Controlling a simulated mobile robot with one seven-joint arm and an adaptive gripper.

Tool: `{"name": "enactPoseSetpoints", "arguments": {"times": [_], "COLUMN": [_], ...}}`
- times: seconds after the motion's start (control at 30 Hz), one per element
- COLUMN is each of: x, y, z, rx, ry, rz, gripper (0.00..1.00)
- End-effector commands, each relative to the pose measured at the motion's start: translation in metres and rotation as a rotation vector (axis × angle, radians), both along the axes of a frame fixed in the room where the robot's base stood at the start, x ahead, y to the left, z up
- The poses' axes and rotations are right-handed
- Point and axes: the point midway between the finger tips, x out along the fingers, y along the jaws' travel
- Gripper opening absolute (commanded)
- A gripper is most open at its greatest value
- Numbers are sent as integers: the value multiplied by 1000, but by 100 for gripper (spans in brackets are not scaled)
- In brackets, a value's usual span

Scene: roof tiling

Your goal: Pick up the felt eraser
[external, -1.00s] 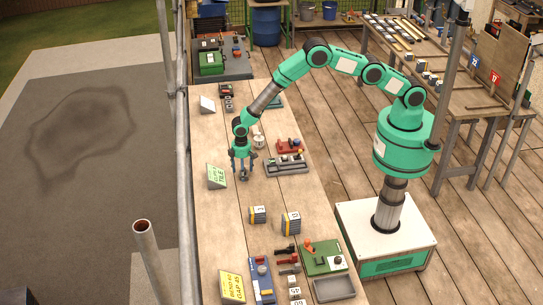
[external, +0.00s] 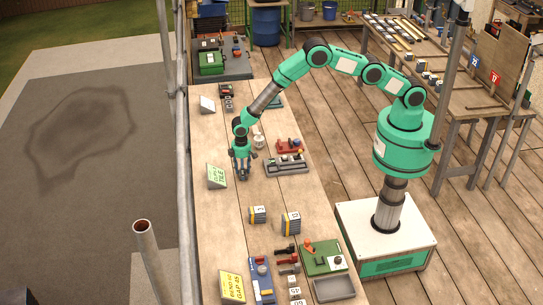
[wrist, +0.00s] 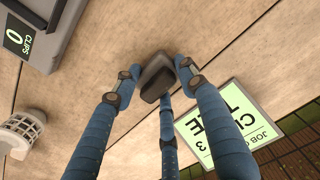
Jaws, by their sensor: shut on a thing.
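The felt eraser (wrist: 157,78) is a small dark grey block in the wrist view, between the blue fingers of my gripper (wrist: 157,86). The fingers are closed in around it, and it lies at or just above the wooden table; I cannot tell which. In the external view my gripper (external: 241,174) points down at the table beside the green sign, and its fingers mostly hide the eraser.
A green job sign (external: 216,176) stands close at the left of my gripper. A grey tray (external: 287,166) with parts lies to the right. Numbered blocks (external: 291,222) stand nearer the camera. Between them the table (external: 222,215) has bare boards.

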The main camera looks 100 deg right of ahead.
Motion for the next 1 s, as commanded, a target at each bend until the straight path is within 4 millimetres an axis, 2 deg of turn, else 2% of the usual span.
{"name": "enactPoseSetpoints", "arguments": {"times": [0.17,0.37,0.9,1.0], "x": [0,1,1,0], "y": [0,0,0,0], "z": [2,13,83,92], "rx": [0,0,0,0], "ry": [0,-1,-2,0], "rz": [0,0,0,0], "gripper": [16,16,16,16]}}
